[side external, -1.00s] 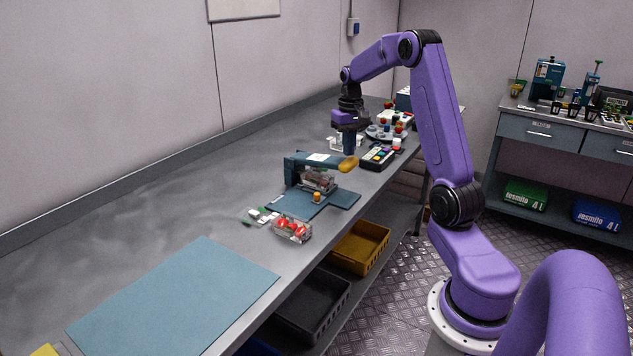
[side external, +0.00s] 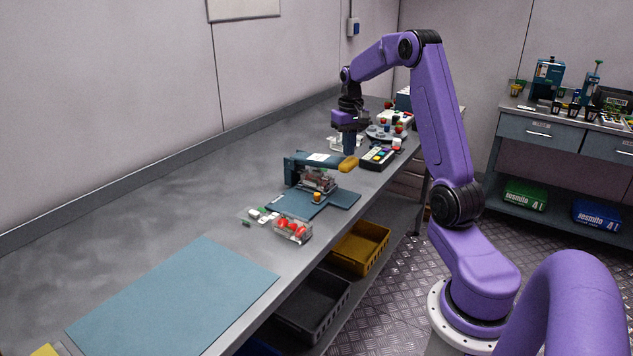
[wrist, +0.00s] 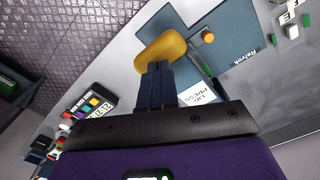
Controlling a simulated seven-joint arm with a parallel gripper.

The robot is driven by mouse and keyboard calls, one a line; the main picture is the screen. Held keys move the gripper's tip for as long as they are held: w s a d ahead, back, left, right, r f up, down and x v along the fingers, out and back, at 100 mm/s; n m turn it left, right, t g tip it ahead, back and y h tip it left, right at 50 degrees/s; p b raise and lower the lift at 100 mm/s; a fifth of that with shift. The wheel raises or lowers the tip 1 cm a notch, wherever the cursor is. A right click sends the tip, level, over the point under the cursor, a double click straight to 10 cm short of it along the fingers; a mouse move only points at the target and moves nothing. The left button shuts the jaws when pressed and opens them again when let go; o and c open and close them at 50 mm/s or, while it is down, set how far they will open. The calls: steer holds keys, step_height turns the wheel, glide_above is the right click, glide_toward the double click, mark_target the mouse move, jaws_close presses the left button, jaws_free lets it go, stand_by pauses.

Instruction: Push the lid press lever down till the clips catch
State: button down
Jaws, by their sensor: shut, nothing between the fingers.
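The lid press (side external: 298,166) is a teal frame on a teal base plate (side external: 299,205) at the middle of the bench. Its lever ends in a yellow handle (side external: 348,164), which also fills the upper middle of the wrist view (wrist: 160,51). A clear box (side external: 318,180) sits under the press arm; whether its clips are caught is too small to tell. My gripper (side external: 350,151) is shut and empty, pointing down at the yellow handle. In the wrist view its fingertips (wrist: 155,68) overlap the handle's near edge; I cannot tell whether they touch.
A clear box of red berries (side external: 292,228) stands in front of the press. A button panel (side external: 379,157) is just right of my gripper, with a round rack (side external: 386,132) behind. An orange knob (side external: 317,197) stands on the base plate. A blue mat (side external: 175,300) lies clear at the near left.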

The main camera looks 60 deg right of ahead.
mark_target(348, 160)
steer(key=shift+f, duration=2.25)
steer(key=shift+r, duration=0.1)
steer(key=shift+r, duration=4.45)
